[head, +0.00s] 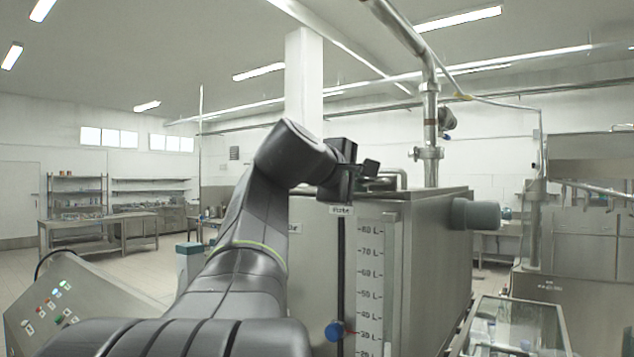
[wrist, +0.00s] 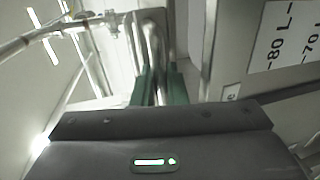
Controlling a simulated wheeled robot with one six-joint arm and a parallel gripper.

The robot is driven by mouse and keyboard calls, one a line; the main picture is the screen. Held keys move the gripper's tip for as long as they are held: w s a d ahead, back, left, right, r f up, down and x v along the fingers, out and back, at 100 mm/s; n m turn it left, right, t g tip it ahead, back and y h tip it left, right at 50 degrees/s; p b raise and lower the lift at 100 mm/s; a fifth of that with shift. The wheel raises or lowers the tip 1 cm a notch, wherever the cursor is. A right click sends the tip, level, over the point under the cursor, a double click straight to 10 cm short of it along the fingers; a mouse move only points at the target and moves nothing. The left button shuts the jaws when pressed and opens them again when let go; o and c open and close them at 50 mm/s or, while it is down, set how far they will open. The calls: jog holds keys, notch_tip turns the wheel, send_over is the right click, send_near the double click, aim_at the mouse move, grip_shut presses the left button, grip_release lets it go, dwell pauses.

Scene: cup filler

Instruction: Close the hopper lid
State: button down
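The hopper is a large steel tank (head: 437,245) at right of centre in the head view, with a level scale on its front. A bent metal tube handle (head: 398,173) stands at its top; the lid under it is seen nearly edge-on, so its exact angle is hard to tell. My gripper (head: 378,184) is at the tank's top front edge, at this handle. In the wrist view, the green-padded fingers (wrist: 162,88) sit close on both sides of the tube handle (wrist: 154,48), with little gap visible. The contact itself is partly hidden by the gripper body.
A vertical steel pipe (head: 430,130) rises behind the tank. A grey-green cylinder (head: 476,214) sticks out from its right side. A blue knob (head: 334,331) is low on the front. A control panel (head: 60,306) is at lower left, and a glass-topped case (head: 515,325) at lower right.

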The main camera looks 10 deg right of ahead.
jog(key=f+b+v, duration=0.1)
jog(key=v, duration=0.5)
jog(key=shift+s+a+f, duration=0.25)
jog(key=shift+s+a, duration=0.1)
jog(key=shift+a, duration=0.05)
jog(key=c, duration=1.7)
grip_release()
jog(key=shift+o, duration=0.8)
jog(key=shift+s+a, duration=0.15)
jog(key=shift+a, duration=0.05)
jog(key=b+v, duration=0.2)
jog(key=v, duration=1.1)
jog(key=shift+s+a+b, duration=0.25)
jog(key=shift+a+b, duration=0.05)
jog(key=shift+b, duration=0.05)
jog(key=shift+r, duration=0.1)
